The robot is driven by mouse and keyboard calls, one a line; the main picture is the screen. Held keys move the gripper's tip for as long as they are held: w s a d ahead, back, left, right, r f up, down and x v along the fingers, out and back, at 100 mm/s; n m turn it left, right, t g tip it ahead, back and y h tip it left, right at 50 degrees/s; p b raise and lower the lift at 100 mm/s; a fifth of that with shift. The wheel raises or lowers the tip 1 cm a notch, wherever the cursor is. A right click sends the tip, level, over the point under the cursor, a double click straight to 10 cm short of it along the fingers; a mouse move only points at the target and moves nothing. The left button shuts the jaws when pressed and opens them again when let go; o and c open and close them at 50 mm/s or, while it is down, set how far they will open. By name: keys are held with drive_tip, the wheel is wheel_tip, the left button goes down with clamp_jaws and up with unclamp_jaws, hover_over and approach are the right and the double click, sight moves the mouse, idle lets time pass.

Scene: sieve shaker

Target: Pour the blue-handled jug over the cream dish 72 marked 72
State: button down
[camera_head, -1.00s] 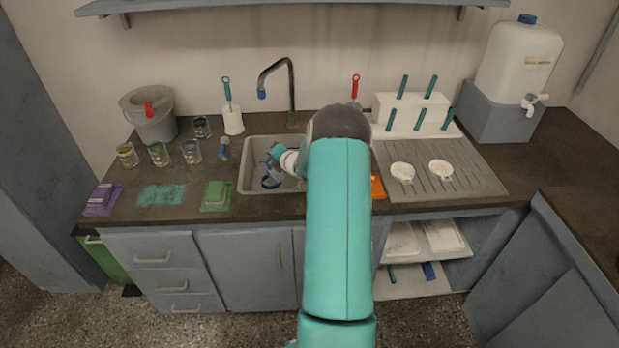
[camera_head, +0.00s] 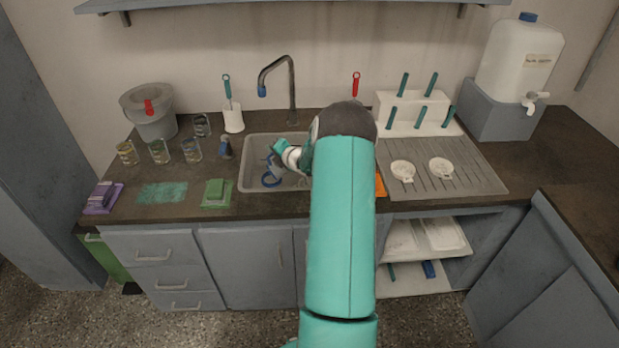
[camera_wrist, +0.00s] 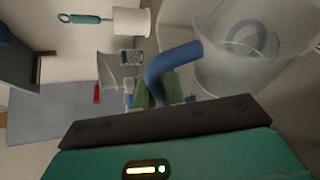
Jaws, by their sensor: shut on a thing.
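My gripper (camera_wrist: 158,92) is shut on the blue handle (camera_wrist: 168,66) of the clear jug (camera_wrist: 240,68) in the wrist view. In the head view my gripper is over the sink (camera_head: 243,176), and the jug (camera_head: 275,164) shows only small, partly hidden by my arm. A blue ring (camera_head: 270,181) shows low in the sink; I cannot tell what it belongs to. Two pale round dishes, a left one (camera_head: 402,171) and a right one (camera_head: 440,169), lie on the grey drainboard, apart from the jug. Their marks are too small to read, so I cannot tell which is 72.
A tap (camera_head: 292,90) rises behind the sink. A white rack (camera_head: 388,112) with teal handles stands behind the drainboard (camera_head: 485,183). Several glass beakers (camera_head: 159,151), a grey bucket (camera_head: 150,120) and a green pad (camera_head: 217,194) are left. A white water container (camera_head: 518,65) stands right.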

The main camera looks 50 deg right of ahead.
drive_tip(key=shift+w, duration=0.2)
drive_tip(key=shift+s+d+r, duration=0.1)
drive_tip(key=shift+s+r, duration=0.05)
drive_tip(key=shift+s, duration=0.1)
drive_tip(key=shift+w, duration=0.15)
drive_tip(key=shift+s+d+r+p, duration=0.15)
drive_tip(key=shift+s+r+p, duration=0.1)
drive_tip(key=shift+p, duration=0.2)
drive_tip(key=shift+w+m, duration=0.2)
drive_tip(key=shift+m, duration=0.1)
drive_tip(key=shift+s+d+r+t, duration=0.15)
drive_tip(key=shift+s+r+t, duration=0.05)
drive_tip(key=shift+s+t, duration=0.1)
drive_tip(key=shift+w+y, duration=0.15)
drive_tip(key=shift+y, duration=0.15)
drive_tip(key=shift+s+d+r+m, duration=0.15)
drive_tip(key=shift+s+d+m, duration=0.1)
drive_tip(key=shift+m, duration=0.05)
drive_tip(key=shift+w, duration=0.1)
